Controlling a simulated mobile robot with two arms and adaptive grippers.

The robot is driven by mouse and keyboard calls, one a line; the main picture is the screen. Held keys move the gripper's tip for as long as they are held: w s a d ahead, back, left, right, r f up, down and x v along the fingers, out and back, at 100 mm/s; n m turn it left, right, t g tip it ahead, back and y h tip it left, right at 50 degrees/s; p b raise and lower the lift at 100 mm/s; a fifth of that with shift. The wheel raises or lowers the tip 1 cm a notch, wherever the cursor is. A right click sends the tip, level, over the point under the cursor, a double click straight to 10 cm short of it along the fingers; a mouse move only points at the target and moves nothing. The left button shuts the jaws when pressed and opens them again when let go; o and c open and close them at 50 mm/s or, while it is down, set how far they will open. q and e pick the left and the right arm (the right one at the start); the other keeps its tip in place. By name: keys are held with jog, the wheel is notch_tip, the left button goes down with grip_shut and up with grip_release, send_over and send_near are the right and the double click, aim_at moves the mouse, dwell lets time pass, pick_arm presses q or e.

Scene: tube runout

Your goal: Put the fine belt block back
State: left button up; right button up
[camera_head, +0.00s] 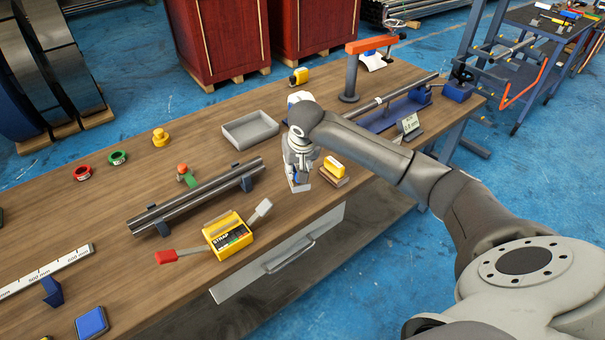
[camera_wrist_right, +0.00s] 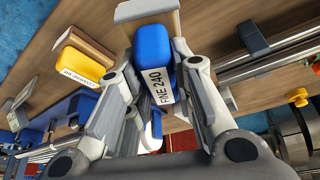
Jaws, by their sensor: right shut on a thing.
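The fine belt block (camera_wrist_right: 152,45) is blue with a white label reading FINE 240, in the right wrist view. My right gripper (camera_wrist_right: 156,62) is shut on it, with a finger on each side. My left gripper is not in view.
A grey tray (camera_head: 250,130) lies behind and left of my gripper. A blue fixture with a rod (camera_head: 395,110) stands to the right.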

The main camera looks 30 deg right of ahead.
jog(key=d+f, duration=0.1)
jog(key=w+d+f, duration=0.1)
jog(key=f, duration=0.1)
jog(key=shift+w+d, duration=0.1)
jog(key=shift+w, duration=0.05)
jog(key=shift+w+d+f, duration=0.1)
jog(key=shift+d+f, duration=0.05)
jog(key=shift+f, duration=0.05)
notch_tip(320, 180, down, 3)
jog(key=shift+d+f+p, duration=0.1)
jog(key=shift+p, duration=0.6)
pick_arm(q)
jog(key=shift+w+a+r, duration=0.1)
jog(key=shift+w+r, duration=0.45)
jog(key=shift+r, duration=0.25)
pick_arm(e)
jog(key=shift+f, duration=0.1)
jog(key=o, duration=1)
jog(key=shift+f, duration=0.15)
jog(key=shift+c, duration=0.2)
pick_arm(q)
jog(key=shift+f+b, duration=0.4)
jog(key=shift+b, duration=0.05)
pick_arm(e)
jog(key=v, duration=1.2)
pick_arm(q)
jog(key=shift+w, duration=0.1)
